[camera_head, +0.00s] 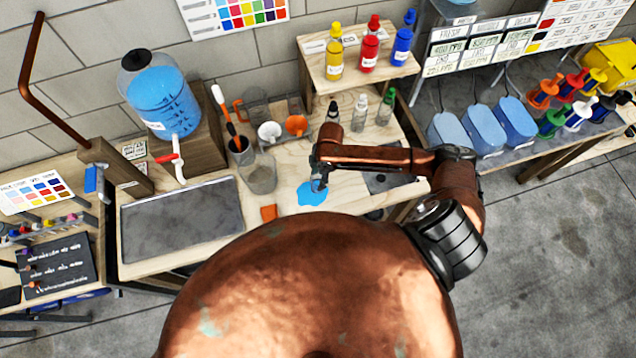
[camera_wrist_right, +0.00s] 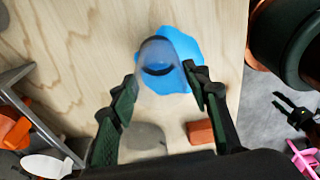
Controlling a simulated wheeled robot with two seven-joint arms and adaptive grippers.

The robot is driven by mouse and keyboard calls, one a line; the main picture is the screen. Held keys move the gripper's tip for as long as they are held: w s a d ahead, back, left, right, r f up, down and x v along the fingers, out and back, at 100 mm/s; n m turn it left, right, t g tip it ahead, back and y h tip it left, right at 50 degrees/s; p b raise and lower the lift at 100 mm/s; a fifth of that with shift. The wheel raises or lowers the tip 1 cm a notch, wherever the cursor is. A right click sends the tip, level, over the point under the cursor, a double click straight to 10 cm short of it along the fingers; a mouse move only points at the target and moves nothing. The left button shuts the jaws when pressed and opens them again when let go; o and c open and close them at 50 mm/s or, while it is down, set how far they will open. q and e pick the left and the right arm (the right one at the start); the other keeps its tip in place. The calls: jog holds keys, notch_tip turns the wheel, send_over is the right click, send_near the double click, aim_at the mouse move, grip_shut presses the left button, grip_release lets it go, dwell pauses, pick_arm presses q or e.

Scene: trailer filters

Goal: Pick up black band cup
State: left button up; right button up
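The black band cup (camera_wrist_right: 158,68) shows in the right wrist view as a clear cup with a dark band. It is seen from above against a blue puddle (camera_wrist_right: 188,52) on the wooden bench. My right gripper (camera_wrist_right: 160,75) is open, with one dark green finger on either side of the cup. The fingers are close to its sides; firm contact is not clear. In the head view my right gripper (camera_head: 319,186) is low over the blue puddle (camera_head: 311,196), and the cup cannot be made out there. My left gripper is not in view.
An orange block (camera_head: 268,213) and a clear beaker (camera_head: 261,175) are left of the puddle. Small capped bottles (camera_head: 360,114) stand behind my gripper, below a shelf (camera_head: 350,80) with coloured bottles. A grey tray (camera_head: 180,219) lies farther left.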

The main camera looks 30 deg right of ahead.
jog(key=c, duration=0.5)
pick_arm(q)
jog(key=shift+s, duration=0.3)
